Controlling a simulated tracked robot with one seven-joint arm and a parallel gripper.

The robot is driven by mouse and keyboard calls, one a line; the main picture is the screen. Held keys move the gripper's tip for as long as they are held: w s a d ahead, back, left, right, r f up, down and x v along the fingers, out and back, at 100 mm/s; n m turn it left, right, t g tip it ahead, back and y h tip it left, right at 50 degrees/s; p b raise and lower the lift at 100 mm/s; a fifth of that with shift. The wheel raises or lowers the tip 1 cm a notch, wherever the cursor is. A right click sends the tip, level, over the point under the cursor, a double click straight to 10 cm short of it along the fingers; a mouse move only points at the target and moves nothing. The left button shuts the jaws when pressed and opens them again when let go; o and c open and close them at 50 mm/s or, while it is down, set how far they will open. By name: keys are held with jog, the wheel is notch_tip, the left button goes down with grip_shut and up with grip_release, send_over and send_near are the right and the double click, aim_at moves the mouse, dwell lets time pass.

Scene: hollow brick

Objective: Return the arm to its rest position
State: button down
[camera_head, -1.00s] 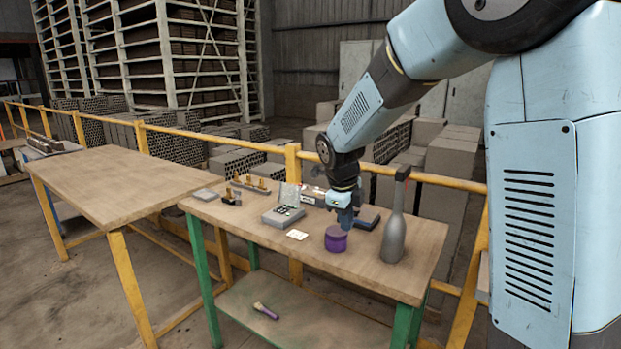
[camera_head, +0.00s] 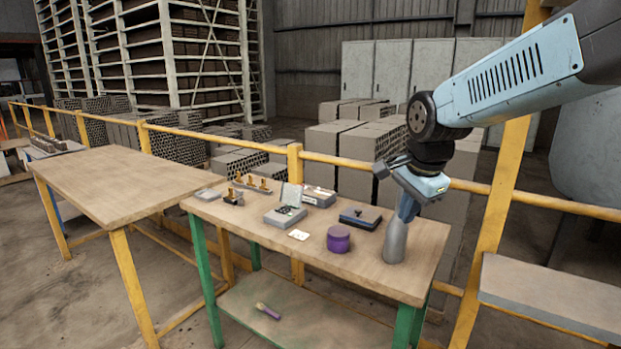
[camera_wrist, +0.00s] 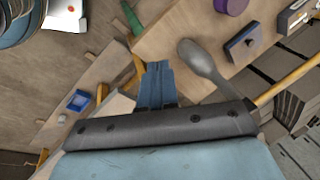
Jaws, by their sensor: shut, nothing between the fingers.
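My gripper (camera_head: 406,212) is at the right side of the green-legged table, in front of the upper part of the grey bottle (camera_head: 395,242), whose neck it hides in the head view. In the wrist view my gripper's blue fingers (camera_wrist: 158,72) are together with nothing between them. There the bottle (camera_wrist: 204,66) shows to the right of the fingers, apart from them in the picture. My arm reaches in from the upper right, and its forearm is held above the table.
On the green-legged table (camera_head: 290,250) are a purple jar (camera_head: 338,239), a dark-topped box (camera_head: 360,218), an open grey case (camera_head: 285,216) and a white card (camera_head: 298,235). A yellow railing (camera_head: 480,188) runs behind. A bare wooden table (camera_head: 120,185) stands at left.

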jog(key=s+d+r+n+t, duration=0.1)
jog(key=s+d+n, duration=0.1)
jog(key=s+n, duration=0.4)
jog(key=s+d+r+n+t, duration=0.1)
jog(key=s+n, duration=0.5)
jog(key=s, duration=0.2)
jog(key=shift+s+d+r+n, duration=0.15)
jog(key=shift+s+d+n, duration=0.15)
jog(key=shift+s+d, duration=0.1)
jog(key=c, duration=1.8)
grip_release()
